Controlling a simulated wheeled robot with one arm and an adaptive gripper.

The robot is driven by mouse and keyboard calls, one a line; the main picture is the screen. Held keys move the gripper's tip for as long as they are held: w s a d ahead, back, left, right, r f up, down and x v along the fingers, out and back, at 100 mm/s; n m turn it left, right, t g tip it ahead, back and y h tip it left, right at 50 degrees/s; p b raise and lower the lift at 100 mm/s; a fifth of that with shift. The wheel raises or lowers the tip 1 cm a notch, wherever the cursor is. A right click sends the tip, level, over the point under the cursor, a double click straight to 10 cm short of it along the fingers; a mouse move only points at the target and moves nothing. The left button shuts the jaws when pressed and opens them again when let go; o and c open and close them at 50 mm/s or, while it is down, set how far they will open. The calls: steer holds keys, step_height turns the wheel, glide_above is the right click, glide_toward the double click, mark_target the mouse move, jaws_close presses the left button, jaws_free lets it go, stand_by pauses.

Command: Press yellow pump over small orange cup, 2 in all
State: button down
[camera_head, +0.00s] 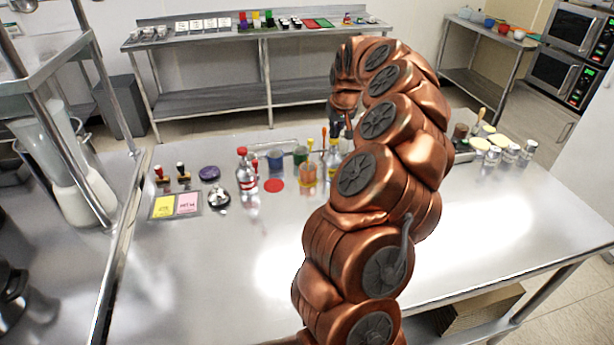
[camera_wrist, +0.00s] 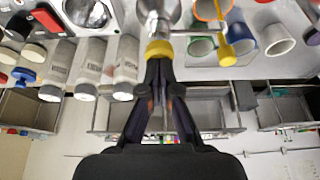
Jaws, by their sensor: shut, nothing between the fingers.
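The bottle with the yellow pump (camera_head: 332,153) stands on the steel counter, partly hidden behind my arm. In the wrist view the yellow pump part (camera_wrist: 158,48) lies right at the tips of my gripper (camera_wrist: 160,66), with the steel bottle body (camera_wrist: 158,12) beyond it. My gripper is shut and empty; I cannot tell whether its tips touch the yellow part. The orange cup (camera_head: 308,174) stands just left of the bottle in the head view. Its orange rim also shows at the top of the wrist view (camera_wrist: 210,16).
The front of the counter (camera_head: 220,275) is clear.

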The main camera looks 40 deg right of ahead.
steer(key=shift+f+b, duration=0.4)
steer(key=shift+f, duration=0.2)
steer(key=shift+r, duration=1.65)
steer(key=shift+f, duration=0.25)
steer(key=shift+f+b, duration=1.2)
steer(key=shift+f, duration=0.15)
steer(key=shift+r, duration=1.6)
